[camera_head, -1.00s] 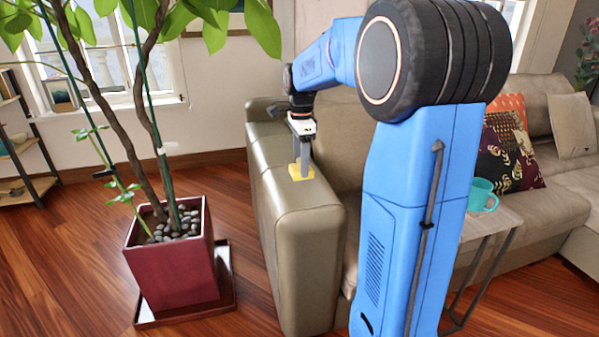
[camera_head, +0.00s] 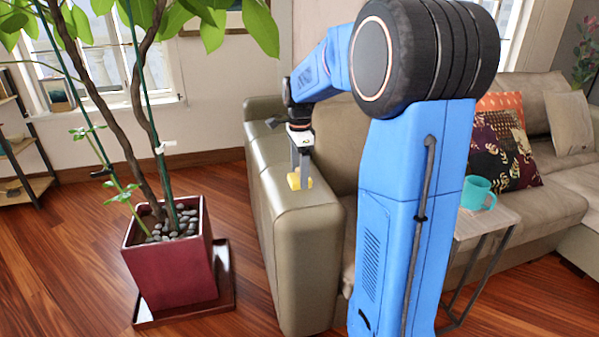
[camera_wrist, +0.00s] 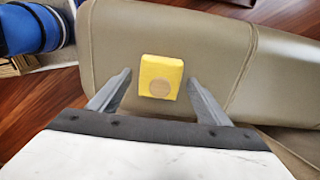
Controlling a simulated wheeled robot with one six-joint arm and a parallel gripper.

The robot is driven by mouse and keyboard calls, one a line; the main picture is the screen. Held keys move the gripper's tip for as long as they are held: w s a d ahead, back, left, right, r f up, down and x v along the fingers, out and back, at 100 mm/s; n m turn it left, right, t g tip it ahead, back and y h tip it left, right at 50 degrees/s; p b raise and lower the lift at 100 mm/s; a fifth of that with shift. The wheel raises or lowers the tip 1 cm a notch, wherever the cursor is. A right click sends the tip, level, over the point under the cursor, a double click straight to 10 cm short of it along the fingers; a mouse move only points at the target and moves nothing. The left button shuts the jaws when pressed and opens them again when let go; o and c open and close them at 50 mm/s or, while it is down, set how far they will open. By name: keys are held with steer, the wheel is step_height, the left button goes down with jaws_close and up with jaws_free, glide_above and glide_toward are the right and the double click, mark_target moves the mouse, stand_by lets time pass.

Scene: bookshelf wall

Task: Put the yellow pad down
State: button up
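The yellow pad (camera_head: 295,181) is at the top of the sofa's near armrest (camera_head: 305,222), and it appears to rest on it. The wrist view shows the pad (camera_wrist: 160,70) as a small yellow block with a round tan spot, over the smooth leather. My gripper (camera_head: 301,172) points down at the armrest, its fingers around the pad. In the wrist view, my gripper (camera_wrist: 160,77) is open, with a finger on each side of the pad and a visible gap at both sides. In the head view, the fingers hide part of the pad.
A potted plant (camera_head: 168,262) stands on the floor left of the armrest. A small side table (camera_head: 497,222) with a teal mug (camera_head: 477,194) is at the right, and patterned cushions (camera_head: 500,155) lie on the sofa. The armrest top around the pad is clear.

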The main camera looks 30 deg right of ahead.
step_height(320, 180, up, 12)
steer(key=shift+r, duration=0.2)
stand_by(0.4)
steer(key=s+a+f+n+t, duration=0.1)
steer(key=s+a+f+n, duration=0.3)
steer(key=s+n, duration=0.3)
steer(key=s+a+f+n+t, duration=0.2)
steer(key=s+a+f+n, duration=0.3)
steer(key=s, duration=0.8)
steer(key=s+a+f+n+t, duration=0.1)
steer(key=s+a+f+n, duration=0.3)
steer(key=s+n, duration=0.5)
steer(key=s+a, duration=0.1)
steer(key=a, duration=0.1)
steer(key=shift+a+f+t, duration=0.15)
steer(key=shift+a+t, duration=0.25)
steer(key=shift+s, duration=0.1)
